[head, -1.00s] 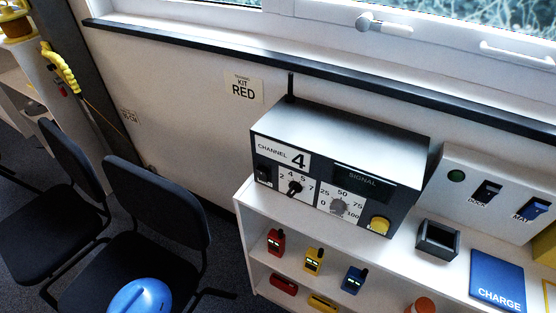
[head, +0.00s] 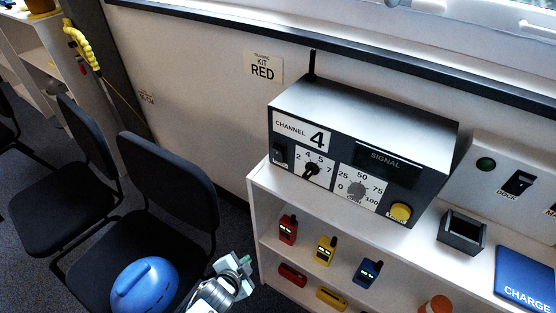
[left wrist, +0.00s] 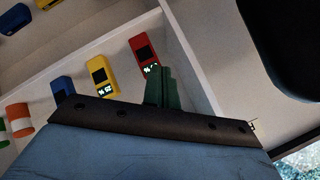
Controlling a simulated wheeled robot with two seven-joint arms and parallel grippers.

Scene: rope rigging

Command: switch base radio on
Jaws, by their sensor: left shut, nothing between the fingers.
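The base radio (head: 340,115) is a dark grey box with a black antenna on top of a white shelf unit. Its front has a black switch (head: 280,153) at the left, a channel knob (head: 312,170), a grey dial (head: 356,189), a dark SIGNAL window (head: 388,164) and a yellow button (head: 401,211). My left gripper (head: 243,262) is at the bottom of the head view, below and left of the radio, apart from it. In the left wrist view its green fingers (left wrist: 160,88) are shut and empty, in front of the shelf. The right gripper is not in view.
The shelf unit (head: 256,205) holds red (head: 288,229), yellow (head: 326,249) and blue (head: 368,271) handheld radios. Right of the base radio are a black holder (head: 462,232) and a blue CHARGE pad (head: 525,277). A chair (head: 166,185) with a blue helmet-like object (head: 145,287) stands left.

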